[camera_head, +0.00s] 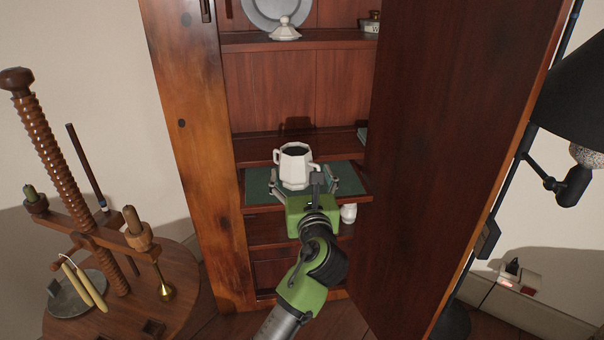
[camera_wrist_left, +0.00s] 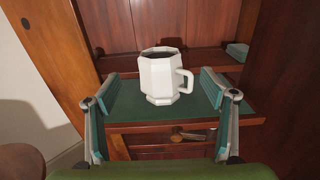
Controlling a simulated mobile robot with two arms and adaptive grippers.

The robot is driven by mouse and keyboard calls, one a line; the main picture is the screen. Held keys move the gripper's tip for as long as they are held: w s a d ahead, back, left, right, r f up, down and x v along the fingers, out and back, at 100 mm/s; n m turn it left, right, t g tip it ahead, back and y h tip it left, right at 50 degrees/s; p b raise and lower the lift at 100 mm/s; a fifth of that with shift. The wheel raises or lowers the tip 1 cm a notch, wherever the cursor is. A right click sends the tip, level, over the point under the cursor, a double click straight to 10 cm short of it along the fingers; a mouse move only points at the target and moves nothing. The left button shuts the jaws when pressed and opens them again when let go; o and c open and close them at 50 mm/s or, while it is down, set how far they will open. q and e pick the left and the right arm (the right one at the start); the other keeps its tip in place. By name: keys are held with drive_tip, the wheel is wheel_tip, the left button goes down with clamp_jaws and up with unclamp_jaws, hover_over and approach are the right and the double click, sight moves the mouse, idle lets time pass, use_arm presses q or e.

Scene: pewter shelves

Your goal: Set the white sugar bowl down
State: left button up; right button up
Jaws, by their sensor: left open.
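The white sugar bowl (camera_head: 293,163) is a faceted white vessel with handles and a dark inside. It stands upright on the green-topped pull-out shelf (camera_head: 259,187) of the cabinet. It also shows in the left wrist view (camera_wrist_left: 158,80), one handle to the right. My left gripper (camera_head: 305,186) is open, its two fingers (camera_wrist_left: 163,93) spread to either side of the bowl with a gap on both sides. The gripper's palm hides part of the shelf's front in the head view. My right gripper is not in view.
A white lid (camera_head: 286,30) sits on the upper shelf before a grey plate (camera_head: 276,8). The open cabinet door (camera_head: 450,150) stands close on the right, the wooden side panel (camera_head: 195,150) on the left. A round wooden stand (camera_head: 180,290) is at lower left. A small white object (camera_head: 348,213) is below the shelf.

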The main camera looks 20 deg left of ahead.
use_arm(q)
drive_tip(key=s+a+f+n+g+h, duration=0.2)
drive_tip(key=s+f+n+g, duration=0.1)
drive_tip(key=s+f+n, duration=0.6)
drive_tip(key=s+a+f+n+g+h, duration=0.25)
drive_tip(key=s+f+n, duration=0.4)
drive_tip(key=f, duration=0.45)
drive_tip(key=s+d+f+n+g+h, duration=0.1)
drive_tip(key=s+d+f+n+g, duration=0.1)
drive_tip(key=s+n, duration=0.5)
drive_tip(key=s+d+f+n+g+h, duration=0.1)
drive_tip(key=s+f+n, duration=0.4)
drive_tip(key=s, duration=0.8)
drive_tip(key=shift+s+d+n+g+h, duration=0.25)
drive_tip(key=shift+d+n+g+h, duration=0.15)
drive_tip(key=shift+n+g+h, duration=0.6)
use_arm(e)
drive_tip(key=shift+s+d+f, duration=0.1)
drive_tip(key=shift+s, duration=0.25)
use_arm(q)
drive_tip(key=shift+y, duration=0.25)
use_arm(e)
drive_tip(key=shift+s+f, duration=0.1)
